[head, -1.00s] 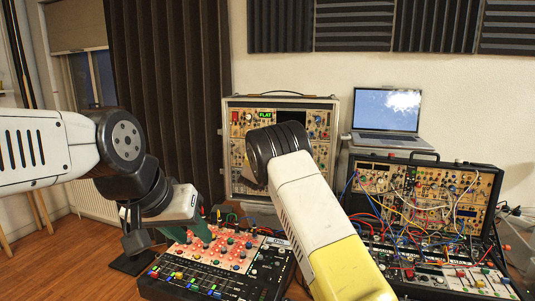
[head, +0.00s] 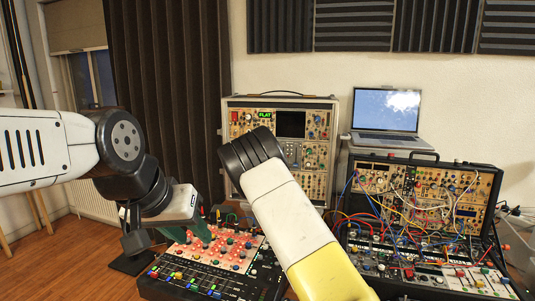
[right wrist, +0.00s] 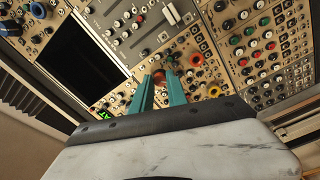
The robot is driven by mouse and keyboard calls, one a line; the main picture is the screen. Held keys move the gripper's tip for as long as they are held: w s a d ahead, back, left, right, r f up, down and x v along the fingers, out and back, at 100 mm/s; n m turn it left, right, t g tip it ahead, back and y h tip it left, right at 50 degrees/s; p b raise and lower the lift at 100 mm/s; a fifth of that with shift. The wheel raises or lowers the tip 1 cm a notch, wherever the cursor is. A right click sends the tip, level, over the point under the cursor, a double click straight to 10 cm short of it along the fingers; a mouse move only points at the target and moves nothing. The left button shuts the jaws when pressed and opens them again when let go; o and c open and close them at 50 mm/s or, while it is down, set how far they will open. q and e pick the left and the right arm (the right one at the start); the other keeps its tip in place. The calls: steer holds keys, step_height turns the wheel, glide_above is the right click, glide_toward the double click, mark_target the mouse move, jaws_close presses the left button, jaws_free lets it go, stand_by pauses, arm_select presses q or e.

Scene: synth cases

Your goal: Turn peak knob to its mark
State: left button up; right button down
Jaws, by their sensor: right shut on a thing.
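In the right wrist view, my right gripper (right wrist: 158,79) has its two teal fingers closed around a reddish-brown knob (right wrist: 158,75) on the rack's tan panel. I cannot read a label or see a mark at this knob, and the fingers hide its sides. In the head view, the upright rack (head: 232,187) stands against the back wall, and my right arm hides the right gripper. My left gripper (head: 196,235) hangs over the mixer at the lower left, its teal fingers partly hidden, so its opening does not show.
A mixer (head: 262,272) with many coloured knobs lies in front. A synth case (head: 427,168) full of patch cables stands at the right, with a laptop (head: 387,112) behind it. Other knobs crowd around the held one.

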steer(key=shift+f+n, duration=0.15)
steer(key=shift+n, duration=0.35)
steer(key=c, duration=1.3)
jaws_free()
steer(key=s+a, duration=0.1)
steer(key=s, duration=0.6)
steer(key=shift+s+a, duration=0.2)
steer(key=shift+s, duration=0.15)
